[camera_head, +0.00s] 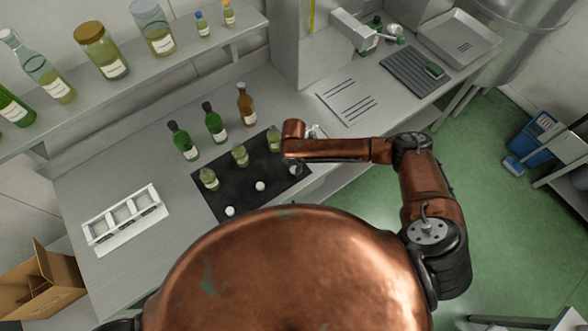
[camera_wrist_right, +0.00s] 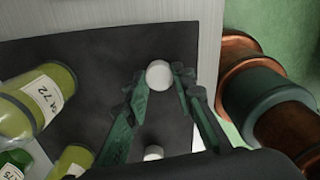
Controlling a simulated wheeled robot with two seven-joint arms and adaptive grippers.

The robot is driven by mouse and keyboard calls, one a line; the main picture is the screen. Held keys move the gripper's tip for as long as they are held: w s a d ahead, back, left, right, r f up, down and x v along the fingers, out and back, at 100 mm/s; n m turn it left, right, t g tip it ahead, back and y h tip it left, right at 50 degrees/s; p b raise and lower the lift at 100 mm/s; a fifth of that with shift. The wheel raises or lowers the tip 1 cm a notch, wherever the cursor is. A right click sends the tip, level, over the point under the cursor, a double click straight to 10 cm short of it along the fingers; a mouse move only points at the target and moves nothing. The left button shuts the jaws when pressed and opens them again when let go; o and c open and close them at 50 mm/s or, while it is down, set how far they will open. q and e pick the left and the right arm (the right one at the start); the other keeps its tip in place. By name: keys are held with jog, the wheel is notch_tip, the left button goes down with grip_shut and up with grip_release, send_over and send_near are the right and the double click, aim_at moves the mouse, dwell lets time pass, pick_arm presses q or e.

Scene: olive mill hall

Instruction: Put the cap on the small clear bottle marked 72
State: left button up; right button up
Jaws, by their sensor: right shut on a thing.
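The small clear bottle marked 72 (camera_wrist_right: 40,105) stands at the left of the right wrist view, with yellow-green contents and its label facing the camera. In the head view it appears to be the rightmost small bottle (camera_head: 274,140) on the dark mat (camera_head: 222,205); its label is unreadable there. My right gripper (camera_wrist_right: 159,80) is shut on a white cap (camera_wrist_right: 159,74) between its fingertips, over the mat and apart from the bottle. The arm largely hides this gripper in the head view. My left gripper is out of view.
Two more small bottles (camera_head: 240,155) (camera_head: 209,178) and two loose white caps (camera_head: 260,186) (camera_head: 230,211) are on the mat. Several tall bottles (camera_head: 213,122) stand behind. A white rack (camera_head: 125,218) is at left; a slotted plate (camera_head: 348,101) lies right.

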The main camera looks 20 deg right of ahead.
jog(key=shift+w+r+b, duration=0.1)
jog(key=shift+r+b, duration=0.2)
jog(key=shift+r, duration=0.3)
jog(key=s+d+r+b, duration=0.2)
jog(key=s+r, duration=0.9)
jog(key=s, duration=0.3)
jog(key=shift+d+r, duration=0.25)
jog(key=shift+r, duration=0.15)
jog(key=w+d+f+m+b, duration=0.1)
jog(key=f+m+b, duration=0.5)
jog(key=m, duration=0.6)
jog(key=w+d+f+m+b, duration=0.1)
jog(key=d+f+m+b, duration=0.2)
jog(key=f+m+b, duration=0.3)
jog(key=shift+f+m, duration=1.9)
jog(key=shift+m, duration=1.2)
